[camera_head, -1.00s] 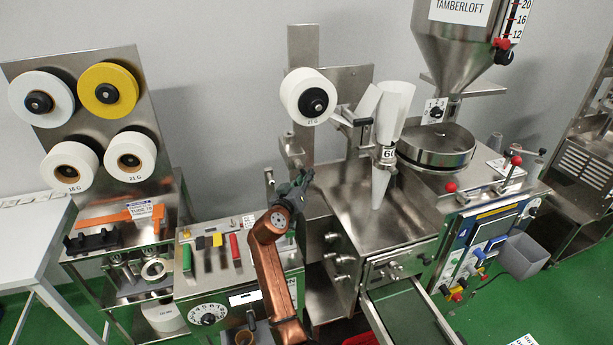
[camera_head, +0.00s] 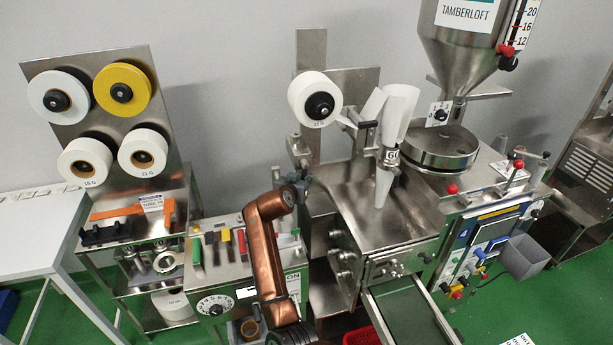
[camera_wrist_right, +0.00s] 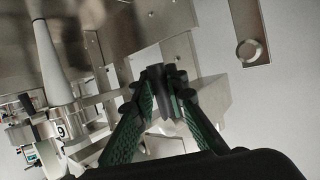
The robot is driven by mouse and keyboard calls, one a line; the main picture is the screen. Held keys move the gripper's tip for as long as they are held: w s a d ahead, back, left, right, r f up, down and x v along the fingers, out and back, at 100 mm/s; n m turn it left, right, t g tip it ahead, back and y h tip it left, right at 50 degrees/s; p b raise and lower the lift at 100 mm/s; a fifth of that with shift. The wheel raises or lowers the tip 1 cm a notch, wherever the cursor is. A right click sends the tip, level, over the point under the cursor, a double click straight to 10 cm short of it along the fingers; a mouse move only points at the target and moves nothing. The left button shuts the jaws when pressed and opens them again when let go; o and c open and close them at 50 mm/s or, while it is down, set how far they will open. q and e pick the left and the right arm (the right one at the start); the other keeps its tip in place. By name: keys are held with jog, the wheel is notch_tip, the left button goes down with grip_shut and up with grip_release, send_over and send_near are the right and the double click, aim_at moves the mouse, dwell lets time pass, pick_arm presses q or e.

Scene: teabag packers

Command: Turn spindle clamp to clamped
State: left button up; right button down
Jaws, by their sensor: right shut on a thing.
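My right gripper (camera_head: 302,183) is at the left side of the steel packing machine, below the white paper roll (camera_head: 304,99). In the right wrist view its green-padded fingers (camera_wrist_right: 162,92) are closed around a dark lobed knob, the spindle clamp (camera_wrist_right: 157,76). The fingers hide part of the knob, so I cannot read its turned position. In the head view the clamp is too small and too covered to make out. My left gripper is not in view.
A reel stand with white rolls and a yellow roll (camera_head: 122,89) stands at the left. A bench with coloured-handled tools (camera_head: 197,251) is left of my arm. The machine's bare tray (camera_head: 385,222) and the cone-shaped tube (camera_head: 384,187) are to the right.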

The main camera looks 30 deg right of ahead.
jog(key=shift+f, duration=0.1)
dwell(0.3)
jog(key=c, duration=1.9)
grip_release()
jog(key=v, duration=1.2)
jog(key=shift+a, duration=0.1)
jog(key=shift+c, duration=0.4)
